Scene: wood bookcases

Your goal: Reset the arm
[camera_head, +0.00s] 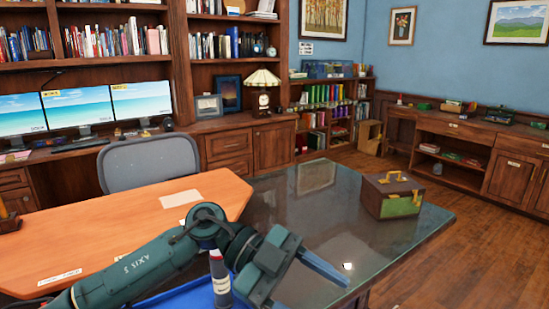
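My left arm comes in from the lower left, and its gripper (335,274) is over the near part of the glass-topped table (385,240). Its fingers point to the lower right and overlap in this view, so the gap between them cannot be judged. I see nothing held at the fingertips. My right arm and gripper are not in view.
A brown and green box (392,197) with yellow handles stands on the table's right part. The orange wooden desk (120,225) and grey chair (150,160) are left.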

